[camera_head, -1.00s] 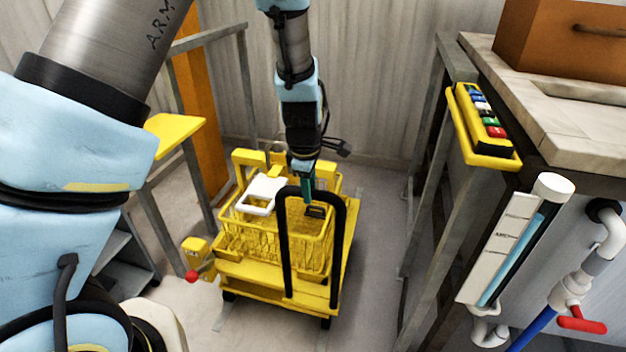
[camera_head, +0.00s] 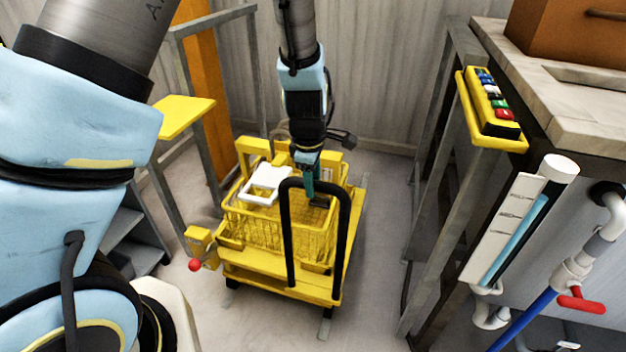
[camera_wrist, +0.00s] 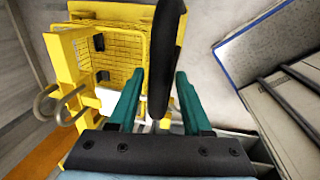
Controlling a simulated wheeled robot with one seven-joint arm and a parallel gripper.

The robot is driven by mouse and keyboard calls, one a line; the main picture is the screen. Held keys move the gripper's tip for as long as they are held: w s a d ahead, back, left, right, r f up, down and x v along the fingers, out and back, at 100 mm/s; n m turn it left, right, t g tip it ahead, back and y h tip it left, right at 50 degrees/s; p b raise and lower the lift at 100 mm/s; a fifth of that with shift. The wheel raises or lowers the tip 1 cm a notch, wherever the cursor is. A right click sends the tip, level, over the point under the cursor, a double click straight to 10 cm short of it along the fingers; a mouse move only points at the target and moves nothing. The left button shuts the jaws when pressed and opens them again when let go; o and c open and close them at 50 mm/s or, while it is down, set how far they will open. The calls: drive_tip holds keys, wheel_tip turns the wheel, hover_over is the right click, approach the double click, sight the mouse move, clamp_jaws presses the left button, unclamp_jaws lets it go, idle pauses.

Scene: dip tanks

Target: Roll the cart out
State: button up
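The yellow cart (camera_head: 280,285) stands on the floor between the side frames, carrying a yellow wire basket (camera_head: 265,225). Its black hoop handle (camera_head: 346,235) rises at the near end. The handle also shows in the wrist view (camera_wrist: 164,60). My gripper (camera_head: 311,188) points down at the top of the hoop. In the wrist view its teal fingers (camera_wrist: 159,85) stand apart with the black bar between them. Slim gaps seem to show on both sides of the bar, so it looks open around the handle. In the head view the hoop partly hides the fingertips.
A yellow box with a red-knobbed lever (camera_head: 195,265) stands close to the cart's left side. A grey frame with a yellow plate (camera_head: 183,116) is on the left. A bench with a button box (camera_head: 492,105) is on the right. Floor right of the cart is clear.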

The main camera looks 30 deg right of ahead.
drive_tip(key=shift+o, duration=0.9)
wheel_tip(320, 180, up, 11)
drive_tip(key=s+a, duration=0.1)
drive_tip(key=shift+s+a+f, duration=0.2)
drive_tip(key=w+a+r+m, duration=0.1)
drive_tip(key=w+a+m, duration=0.15)
drive_tip(key=a, duration=0.65)
drive_tip(key=w+a+r+m, duration=0.1)
drive_tip(key=w+a+m, duration=0.15)
drive_tip(key=a, duration=0.65)
drive_tip(key=s+a+m+y, duration=0.1)
drive_tip(key=a+m, duration=0.4)
drive_tip(key=a, duration=1)
drive_tip(key=shift+s+a+r, duration=0.15)
drive_tip(key=shift+s+r, duration=0.1)
drive_tip(key=shift+s, duration=0.15)
